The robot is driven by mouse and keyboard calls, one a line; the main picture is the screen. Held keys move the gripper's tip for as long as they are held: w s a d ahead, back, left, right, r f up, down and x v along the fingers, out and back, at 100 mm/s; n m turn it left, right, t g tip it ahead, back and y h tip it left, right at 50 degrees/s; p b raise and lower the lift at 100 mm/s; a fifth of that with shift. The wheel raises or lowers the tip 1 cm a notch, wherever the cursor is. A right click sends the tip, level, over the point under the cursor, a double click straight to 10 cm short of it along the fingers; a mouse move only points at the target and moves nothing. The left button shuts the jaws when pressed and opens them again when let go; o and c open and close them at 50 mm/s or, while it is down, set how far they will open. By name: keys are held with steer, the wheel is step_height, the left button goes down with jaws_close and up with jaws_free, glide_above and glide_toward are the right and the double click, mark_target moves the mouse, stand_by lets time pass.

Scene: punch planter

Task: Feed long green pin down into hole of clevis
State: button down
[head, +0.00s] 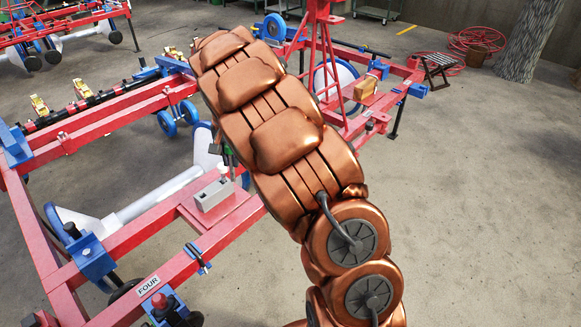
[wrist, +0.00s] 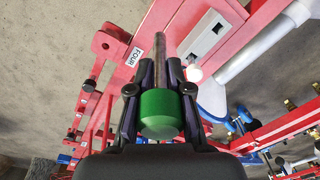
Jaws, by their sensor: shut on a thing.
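The long pin has a green head (wrist: 162,116) and a grey metal shaft (wrist: 160,50) in the wrist view. My gripper (wrist: 161,72) is shut on it, with a dark finger on each side. The shaft points away from the wrist camera, past the fingertips. A grey block with dark openings (wrist: 208,36) lies on the red frame, right of the shaft in that view; it may be the clevis. The block also shows in the head view (head: 212,195), below my gripper. The pin tip looks apart from the block. My arm hides most of my gripper in the head view.
The red frame (head: 150,230) carries a "FOUR" label (head: 148,284) and blue clamps (head: 92,256). A white, rounded thing (wrist: 193,74) is close to the right finger. A red bracket with a hole (wrist: 105,44) stands left.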

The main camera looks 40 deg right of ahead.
steer(key=s+d+f+m+g+h+p, duration=0.1)
steer(key=s+d+f+m, duration=0.1)
steer(key=d+f+m, duration=0.5)
steer(key=s+d+f+m+p, duration=0.2)
steer(key=d+f+m, duration=0.2)
steer(key=d+m, duration=0.6)
steer(key=shift+w+a+f+b, duration=0.15)
steer(key=shift+f, duration=1.15)
steer(key=shift+w+a+f+b, duration=0.1)
steer(key=shift+a+f+b, duration=0.05)
steer(key=shift+f, duration=1.15)
steer(key=shift+b, duration=1)
step_height(320, 180, down, 6)
steer(key=b, duration=0.3)
steer(key=shift+f, duration=0.15)
stand_by(1.4)
steer(key=shift+w+r, duration=0.1)
steer(key=shift+r, duration=0.1)
